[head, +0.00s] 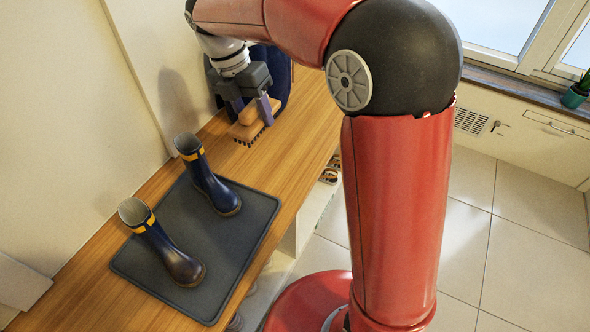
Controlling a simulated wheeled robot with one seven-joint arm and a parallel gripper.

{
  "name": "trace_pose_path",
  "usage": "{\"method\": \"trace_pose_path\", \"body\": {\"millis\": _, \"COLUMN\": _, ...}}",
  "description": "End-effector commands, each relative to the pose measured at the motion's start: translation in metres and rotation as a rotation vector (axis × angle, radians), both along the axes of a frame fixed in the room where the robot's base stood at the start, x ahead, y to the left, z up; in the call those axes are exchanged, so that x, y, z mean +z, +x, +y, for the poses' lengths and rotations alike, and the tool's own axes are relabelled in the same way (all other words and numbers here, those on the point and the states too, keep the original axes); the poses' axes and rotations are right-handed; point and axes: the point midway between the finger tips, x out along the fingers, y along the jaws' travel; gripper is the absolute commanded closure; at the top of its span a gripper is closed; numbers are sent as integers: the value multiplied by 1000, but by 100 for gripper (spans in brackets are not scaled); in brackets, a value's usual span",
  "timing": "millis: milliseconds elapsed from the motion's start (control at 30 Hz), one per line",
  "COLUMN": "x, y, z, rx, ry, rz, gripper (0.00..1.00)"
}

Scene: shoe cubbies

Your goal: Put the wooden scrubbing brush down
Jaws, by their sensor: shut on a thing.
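The wooden scrubbing brush (245,131) is light brown with dark bristles on its underside. It shows in the head view at the far part of the wooden bench top (302,142). My gripper (252,109) points down and is shut on the brush, with one finger on each side of its raised grip. The bristles face down, close to the bench top. I cannot tell whether they touch it.
A dark tray (225,257) on the bench holds two navy boots with yellow bands, a nearer one (166,252) and a farther one (211,182). A dark blue bag-like object (275,72) stands behind my gripper. Bare bench top lies between brush and tray.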

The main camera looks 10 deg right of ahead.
Motion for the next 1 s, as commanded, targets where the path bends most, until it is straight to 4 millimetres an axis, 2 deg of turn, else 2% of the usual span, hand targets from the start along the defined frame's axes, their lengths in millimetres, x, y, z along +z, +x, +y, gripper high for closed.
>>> {"method": "trace_pose_path", "body": {"millis": 67, "x": 1, "y": 2, "z": 1, "rx": 3, "ry": -1, "rz": 3, "gripper": 88}}
{"method": "trace_pose_path", "body": {"millis": 167, "x": -10, "y": 2, "z": 1, "rx": 3, "ry": -2, "rz": 5, "gripper": 88}}
{"method": "trace_pose_path", "body": {"millis": 500, "x": -100, "y": 1, "z": 1, "rx": 3, "ry": -3, "rz": 8, "gripper": 88}}
{"method": "trace_pose_path", "body": {"millis": 700, "x": -141, "y": 2, "z": 1, "rx": 3, "ry": -2, "rz": 5, "gripper": 88}}
{"method": "trace_pose_path", "body": {"millis": 1000, "x": -165, "y": 2, "z": 1, "rx": 2, "ry": -2, "rz": 5, "gripper": 88}}
